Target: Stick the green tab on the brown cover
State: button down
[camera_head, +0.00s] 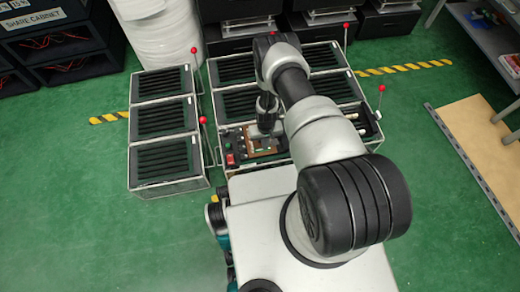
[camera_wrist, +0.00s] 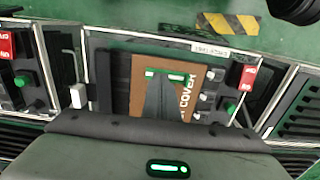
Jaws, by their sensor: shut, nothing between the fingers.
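The brown cover (camera_wrist: 140,98) is a flat panel with white "COVER" lettering in the middle of the wrist view. It also shows in the head view (camera_head: 254,144), set in the front fixture. The green tab (camera_wrist: 178,74) is a thin strip with pale parts, seen against the cover near its upper edge in the wrist view. My gripper (camera_wrist: 163,79) is shut and empty, its grey fingertips over the cover and at the strip. The fingers hide part of the strip and the lettering; I cannot tell whether they touch it.
A red switch block (camera_wrist: 243,75) and a green button (camera_wrist: 230,107) sit right of the cover. White knobs stand between. A white block (camera_wrist: 78,96) is to the left. Fixtures with red-knobbed levers (camera_head: 203,120) surround the panel; green floor lies open at left.

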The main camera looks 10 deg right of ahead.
jog(key=shift+f, duration=0.6)
dwell(0.3)
dwell(0.5)
notch_tip(320, 180, up, 7)
jog(key=p, duration=0.4)
dwell(0.4)
dwell(0.4)
